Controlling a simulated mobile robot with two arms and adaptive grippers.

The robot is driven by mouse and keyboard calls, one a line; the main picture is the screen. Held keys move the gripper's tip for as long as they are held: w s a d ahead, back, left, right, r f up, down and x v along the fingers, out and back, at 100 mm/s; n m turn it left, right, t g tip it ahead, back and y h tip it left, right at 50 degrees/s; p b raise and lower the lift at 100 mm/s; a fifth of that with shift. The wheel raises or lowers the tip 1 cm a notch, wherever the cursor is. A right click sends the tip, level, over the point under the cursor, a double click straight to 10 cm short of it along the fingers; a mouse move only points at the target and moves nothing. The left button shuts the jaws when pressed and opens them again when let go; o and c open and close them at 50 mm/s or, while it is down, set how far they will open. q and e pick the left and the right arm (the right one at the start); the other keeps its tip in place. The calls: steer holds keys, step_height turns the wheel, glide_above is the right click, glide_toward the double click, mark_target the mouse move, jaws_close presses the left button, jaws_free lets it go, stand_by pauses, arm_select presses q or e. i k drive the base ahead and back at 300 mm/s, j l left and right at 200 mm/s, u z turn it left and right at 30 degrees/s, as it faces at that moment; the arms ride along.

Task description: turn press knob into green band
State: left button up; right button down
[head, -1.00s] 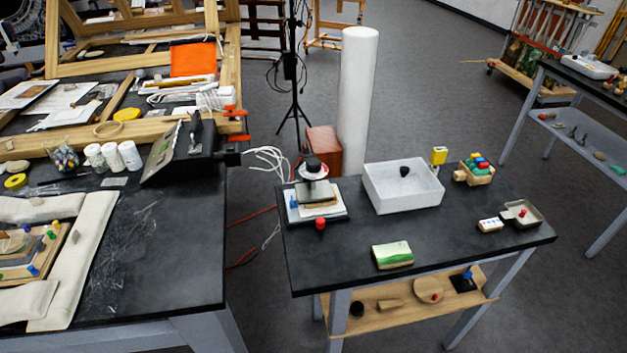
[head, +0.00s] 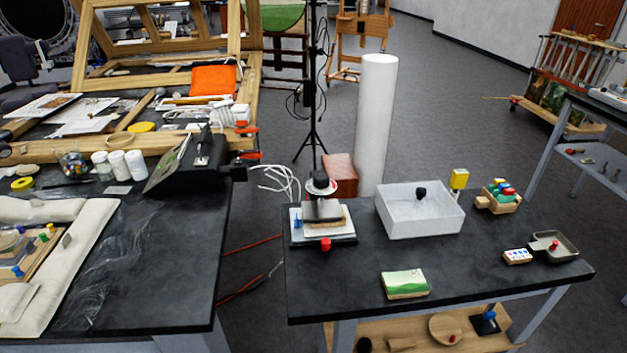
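The press (head: 322,219) stands at the left end of the small black table, with a stack of flat plates. Its knob (head: 320,183) is on top, dark with a pale ring below it. A red knob (head: 325,244) sits at the front edge of the press and a blue piece is at its left. The green band is too small to make out on the press. Neither of my grippers is in view.
The small table (head: 340,284) also holds a white tray (head: 430,222), a green and white block (head: 404,284), a wooden caddy (head: 498,200) and a grey dish (head: 566,247). A large black worktable (head: 165,255) stands at left, across a floor gap with red cables. A white column (head: 374,125) rises behind.

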mark_target(320, 180)
steer(key=i+l+u, duration=0.1)
steer(key=l+u, duration=0.4)
steer(key=l, duration=0.15)
steer(key=l+u, duration=0.45)
steer(key=l, duration=0.25)
